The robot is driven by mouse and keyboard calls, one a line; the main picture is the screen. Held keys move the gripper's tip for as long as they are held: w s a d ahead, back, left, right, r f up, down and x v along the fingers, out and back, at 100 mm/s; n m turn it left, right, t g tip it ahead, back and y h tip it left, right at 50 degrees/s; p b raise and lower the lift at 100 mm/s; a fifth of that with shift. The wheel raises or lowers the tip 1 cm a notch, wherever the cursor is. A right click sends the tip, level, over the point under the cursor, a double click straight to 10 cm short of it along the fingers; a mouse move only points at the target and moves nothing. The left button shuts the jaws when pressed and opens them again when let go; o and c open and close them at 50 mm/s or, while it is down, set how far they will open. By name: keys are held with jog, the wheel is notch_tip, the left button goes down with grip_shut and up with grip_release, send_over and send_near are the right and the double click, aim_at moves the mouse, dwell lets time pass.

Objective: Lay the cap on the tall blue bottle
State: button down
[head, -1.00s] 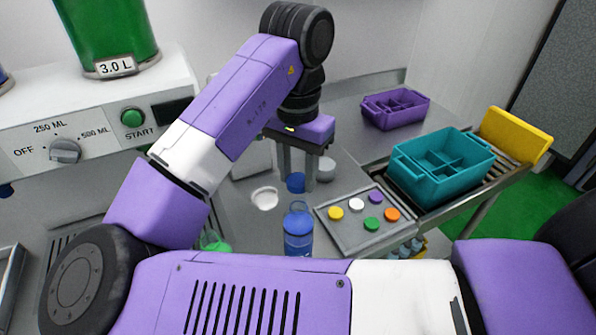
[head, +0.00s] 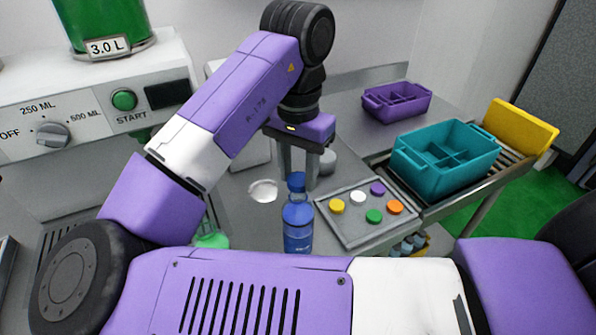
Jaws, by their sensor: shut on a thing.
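The tall blue bottle (head: 298,228) stands upright on the grey worktop, in the middle of the head view. The blue cap (head: 296,181) is between the fingertips of my gripper (head: 297,178), which is shut on it. In the picture the cap lines up with the bottle's neck, right at its top. I cannot tell whether the cap touches the bottle's mouth or is a little above it or behind it. My forearm hides the bottle's foot.
A grey tray (head: 352,232) with several coloured caps lies right of the bottle. A white round dish (head: 263,191) is to its left, a green-based bottle (head: 212,240) further left. A teal crate (head: 443,178) and purple crate (head: 396,114) stand right. The filling machine (head: 80,115) is at left.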

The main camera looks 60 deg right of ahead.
jog(key=shift+f+b, duration=0.35)
jog(key=shift+f, duration=0.6)
jog(key=c, duration=0.8)
grip_release()
notch_tip(320, 180, up, 8)
jog(key=shift+f, duration=0.1)
